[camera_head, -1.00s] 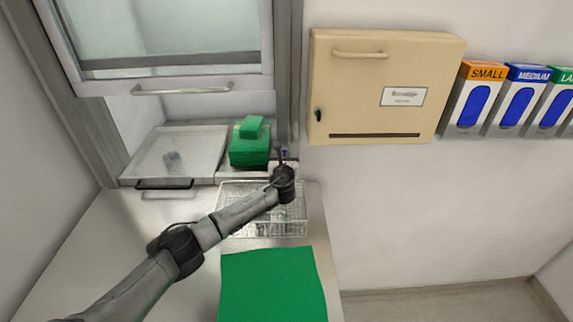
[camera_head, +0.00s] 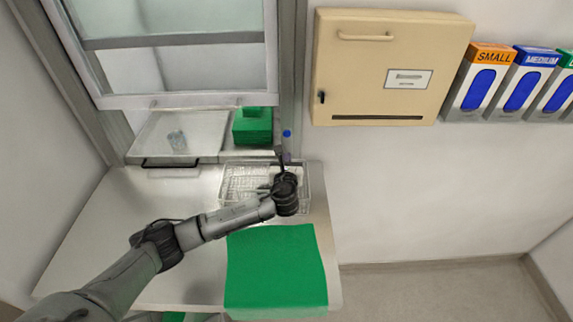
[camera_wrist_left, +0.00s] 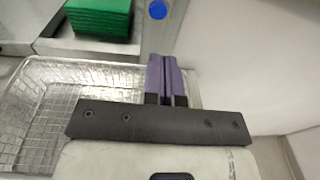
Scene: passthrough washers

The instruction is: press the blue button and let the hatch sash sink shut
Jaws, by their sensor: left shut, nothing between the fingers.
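The blue button (camera_head: 287,133) sits on the grey post at the right side of the hatch. It also shows in the left wrist view (camera_wrist_left: 158,9), above and apart from my fingertips. My left gripper (camera_head: 284,158) is shut and empty, just below the button and over the wire basket. Its purple fingers (camera_wrist_left: 166,75) are together in the left wrist view. The hatch sash (camera_head: 180,55) is a framed glass pane with its bottom rail a little above the sill, leaving a gap below. My right gripper is not in view.
A wire basket (camera_head: 237,186) stands on the counter below the hatch. Green folded cloths (camera_head: 252,128) and a clear tray (camera_head: 160,133) are in the hatch. A green cloth (camera_head: 275,270) lies in front. A beige wall box (camera_head: 385,70) hangs to the right.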

